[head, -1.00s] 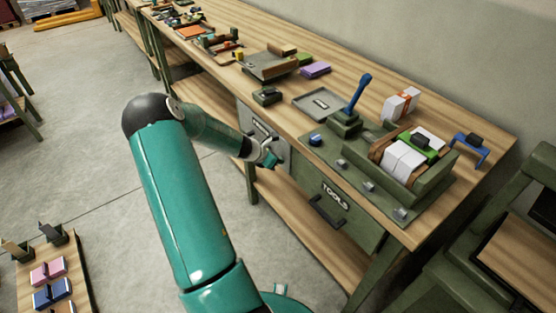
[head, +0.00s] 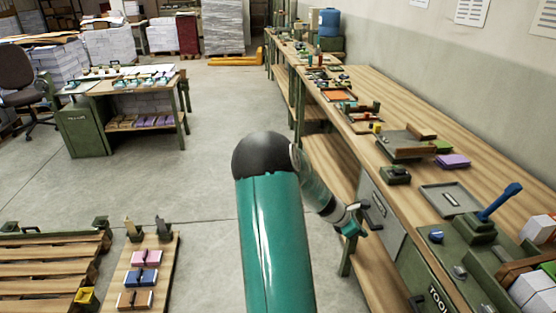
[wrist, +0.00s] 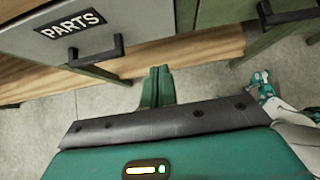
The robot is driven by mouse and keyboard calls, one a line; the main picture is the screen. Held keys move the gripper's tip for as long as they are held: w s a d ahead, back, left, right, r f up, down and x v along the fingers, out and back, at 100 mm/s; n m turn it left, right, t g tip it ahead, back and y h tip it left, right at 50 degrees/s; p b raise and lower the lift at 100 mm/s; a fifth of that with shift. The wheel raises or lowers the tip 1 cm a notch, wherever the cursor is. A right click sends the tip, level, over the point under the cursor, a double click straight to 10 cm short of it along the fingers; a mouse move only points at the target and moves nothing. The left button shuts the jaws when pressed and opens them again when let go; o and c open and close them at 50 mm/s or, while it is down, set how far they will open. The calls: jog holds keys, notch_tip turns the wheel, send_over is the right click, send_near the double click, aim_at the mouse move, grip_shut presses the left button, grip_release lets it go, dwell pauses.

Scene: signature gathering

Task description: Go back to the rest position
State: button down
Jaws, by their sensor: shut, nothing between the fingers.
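My gripper (head: 352,229) is at the end of my teal arm, in front of the drawers of the long wooden workbench (head: 452,128) in the head view. In the wrist view the green fingers of my gripper (wrist: 157,88) are together with nothing between them. They point over the concrete floor and are apart from the bench. A grey drawer marked PARTS (wrist: 95,30) with a dark handle fills the top left of the wrist view. The same drawer (head: 380,222) shows beside my gripper in the head view.
The bench holds a tray (head: 450,199), a blue-handled lever tool (head: 497,204) and a purple block (head: 453,161). A low board with coloured blocks (head: 147,257) and a wooden pallet (head: 40,270) lie at lower left. Open floor (head: 215,150) runs between the bench and a desk (head: 100,88).

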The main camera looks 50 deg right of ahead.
jog(key=w+a+r+m+t+y, duration=0.1)
jog(key=w+a+r+m+t, duration=0.1)
jog(key=w+a+r, duration=0.45)
jog(key=w+a+r+m+t, duration=0.2)
jog(key=w+a+r+t, duration=0.15)
jog(key=w+a, duration=0.55)
jog(key=w+a+r+m+t+y, duration=0.15)
jog(key=w+a+r, duration=0.35)
jog(key=a, duration=0.5)
jog(key=s+a+r+m+t+y, duration=0.1)
jog(key=s+a+r, duration=0.1)
jog(key=a, duration=0.8)
jog(key=s+a+r+m+t+y, duration=0.1)
jog(key=a+r, duration=0.4)
jog(key=a, duration=0.5)
jog(key=s+a+r+m+t+y, duration=0.1)
jog(key=s+a+r+t+y, duration=0.1)
jog(key=a, duration=0.8)
notch_tip(320, 180, up, 2)
jog(key=shift+s+a+r+t, duration=0.1)
jog(key=shift+s+a+t, duration=0.2)
jog(key=shift+s+t, duration=0.35)
jog(key=shift+s+d+m, duration=0.1)
jog(key=shift+d+m, duration=0.15)
jog(key=shift+m, duration=0.1)
